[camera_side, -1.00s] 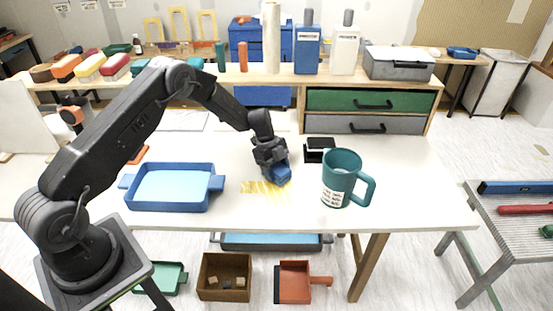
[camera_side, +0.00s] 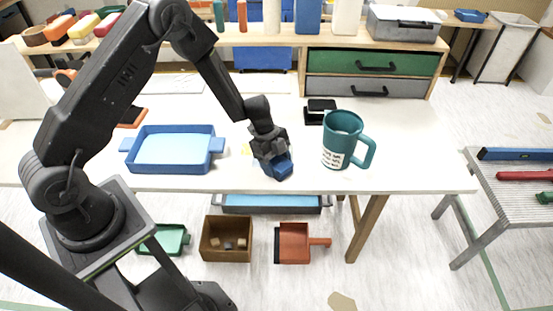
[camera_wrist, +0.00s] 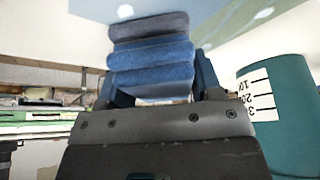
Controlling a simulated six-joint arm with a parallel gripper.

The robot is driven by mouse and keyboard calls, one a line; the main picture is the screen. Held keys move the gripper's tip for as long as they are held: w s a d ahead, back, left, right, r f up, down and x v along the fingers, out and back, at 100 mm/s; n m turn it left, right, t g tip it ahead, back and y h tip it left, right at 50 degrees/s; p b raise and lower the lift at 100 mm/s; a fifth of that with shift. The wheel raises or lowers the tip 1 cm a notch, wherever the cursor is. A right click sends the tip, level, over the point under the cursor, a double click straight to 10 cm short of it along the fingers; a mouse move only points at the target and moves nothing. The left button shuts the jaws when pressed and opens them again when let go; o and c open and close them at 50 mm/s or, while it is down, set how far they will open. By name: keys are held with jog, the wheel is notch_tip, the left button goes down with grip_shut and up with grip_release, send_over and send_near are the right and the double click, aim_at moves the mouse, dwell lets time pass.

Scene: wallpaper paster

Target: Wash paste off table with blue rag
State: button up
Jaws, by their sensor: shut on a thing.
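My gripper (camera_side: 274,158) is shut on the folded blue rag (camera_side: 283,172), near the front edge of the white table (camera_side: 410,165). In the wrist view the rag (camera_wrist: 150,62) shows as stacked blue folds between the fingers. I cannot tell whether the rag touches the tabletop. A small patch of yellow paste (camera_side: 247,149) shows just left of my gripper. The tabletop behind the gripper is hidden, so I cannot tell how much paste is there.
A blue tray (camera_side: 128,164) with a light blue inside stands to the left. A teal mug (camera_side: 340,151) stands close on the right and also shows in the wrist view (camera_wrist: 285,115). A black box (camera_side: 318,117) lies behind it. The front table right of the mug is clear.

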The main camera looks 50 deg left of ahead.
aim_at(256, 161)
jog(key=w+a, duration=0.9)
jog(key=shift+w+a, duration=0.15)
jog(key=shift+a, duration=0.15)
jog(key=s+d, duration=1)
jog(key=shift+s+d, duration=0.4)
jog(key=a, duration=0.8)
jog(key=shift+a, duration=0.3)
jog(key=w+a, duration=0.6)
jog(key=shift+w+a, duration=0.25)
jog(key=shift+w, duration=0.05)
jog(key=s+d, duration=0.6)
jog(key=d, duration=0.1)
jog(key=shift+s, duration=0.4)
jog(key=w+a, duration=0.6)
jog(key=shift+w+a, duration=0.3)
jog(key=shift+a, duration=0.1)
jog(key=r, duration=0.6)
jog(key=shift+w+a+r, duration=0.15)
jog(key=shift+w+r, duration=0.05)
jog(key=shift+r, duration=0.9)
